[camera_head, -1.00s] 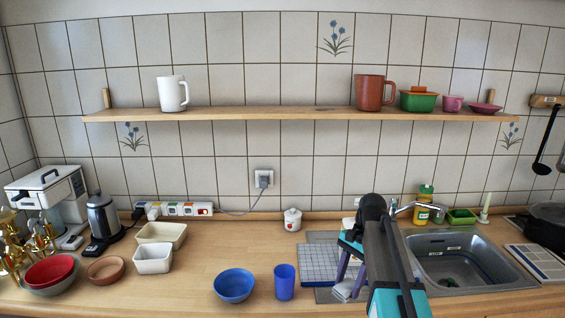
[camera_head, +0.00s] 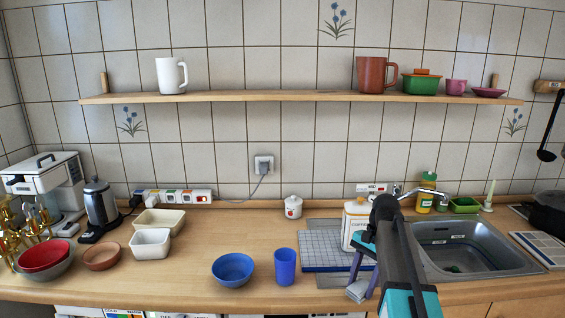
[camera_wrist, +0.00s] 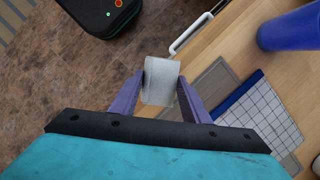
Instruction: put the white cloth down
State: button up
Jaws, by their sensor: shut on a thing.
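The white cloth (camera_head: 358,291) is a small, folded, pale block between the purple fingers of my gripper (camera_head: 364,278). In the wrist view the cloth (camera_wrist: 160,82) is gripped between the two fingertips (camera_wrist: 160,88), and its free end sticks out past them. My gripper is shut on it. In the head view it appears near the counter's front edge, in front of the checked blue-edged mat (camera_head: 322,250). I cannot tell how high the cloth is above the counter. My arm hides part of the sink's left side.
A blue cup (camera_head: 285,267) and blue bowl (camera_head: 233,270) stand left of the gripper. A white canister (camera_head: 354,222) stands behind it, and the sink (camera_head: 470,252) is to the right. Bare wooden counter (camera_head: 200,235) lies in the middle. A white handle (camera_wrist: 192,35) shows in the wrist view.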

jog(key=shift+a, duration=0.1)
jog(key=a, duration=0.6)
jog(key=shift+a, duration=0.3)
